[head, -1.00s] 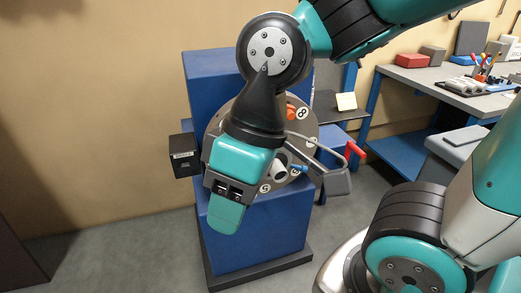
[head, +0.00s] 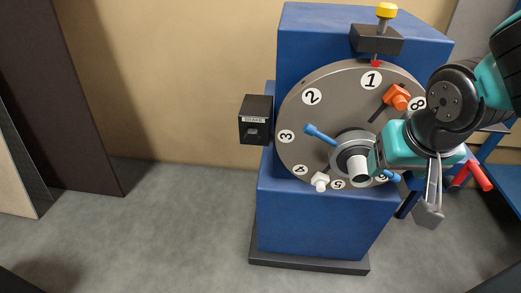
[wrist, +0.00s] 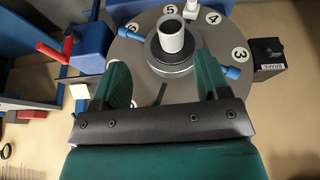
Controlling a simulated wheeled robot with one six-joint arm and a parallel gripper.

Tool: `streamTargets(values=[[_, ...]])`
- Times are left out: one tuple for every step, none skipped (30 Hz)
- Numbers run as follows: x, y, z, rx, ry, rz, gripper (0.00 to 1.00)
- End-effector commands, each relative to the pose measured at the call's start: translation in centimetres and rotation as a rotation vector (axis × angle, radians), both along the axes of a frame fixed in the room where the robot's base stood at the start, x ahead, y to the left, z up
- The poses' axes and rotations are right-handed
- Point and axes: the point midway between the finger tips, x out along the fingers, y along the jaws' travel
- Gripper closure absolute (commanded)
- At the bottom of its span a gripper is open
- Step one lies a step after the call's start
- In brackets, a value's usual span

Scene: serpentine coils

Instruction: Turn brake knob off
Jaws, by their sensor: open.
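The brake box (head: 256,120) is a small black box with a white label, on the left side of the blue machine (head: 325,225). A small knob (head: 253,133) shows on its front, but its setting is too small to read. In the wrist view the brake box (wrist: 268,56) appears upside down at the right, beyond the fingers. My gripper (wrist: 161,80) is open and empty, its two teal fingers spread before the dial. In the head view my gripper (head: 377,158) is at the dial's right side, well apart from the brake box, partly hiding the dial.
The grey numbered dial (head: 315,150) has a round hub (head: 357,165), blue handles (head: 319,133), an orange knob (head: 397,97) and a white knob (head: 320,181). A yellow-topped plunger (head: 386,11) stands above. A red handle (head: 479,175) is at right. Floor at left is clear.

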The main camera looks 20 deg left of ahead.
Motion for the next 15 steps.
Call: streamTargets(values=[[1.7, 2.9, -4.3, -0.046, -0.093, -0.021, 0.31], [2.8, 4.4, -5.6, -0.064, -0.164, -0.042, 0.31], [3.8, 6.5, -7.1, -0.082, -0.266, -0.058, 0.31], [4.4, 8.2, -8.1, -0.09, -0.344, -0.066, 0.31], [4.7, 9.9, -9.1, -0.094, -0.424, -0.066, 0.31], [4.8, 12.2, -10.1, -0.092, -0.531, -0.06, 0.31], [4.5, 14.0, -10.8, -0.084, -0.609, -0.048, 0.31], [4.1, 15.7, -11.4, -0.074, -0.684, -0.035, 0.31], [3.3, 17.8, -12.0, -0.055, -0.779, -0.011, 0.31], [2.5, 19.3, -12.3, -0.038, -0.844, 0.009, 0.31], [1.7, 20.6, -12.7, -0.019, -0.902, 0.029, 0.31], [0.6, 22.1, -13.0, 0.004, -0.973, 0.056, 0.31], [-0.3, 23.1, -13.2, 0.023, -1.018, 0.075, 0.31], [-1.1, 23.9, -13.4, 0.039, -1.057, 0.093, 0.31], [-2.1, 24.9, -13.5, 0.06, -1.099, 0.115, 0.31]])
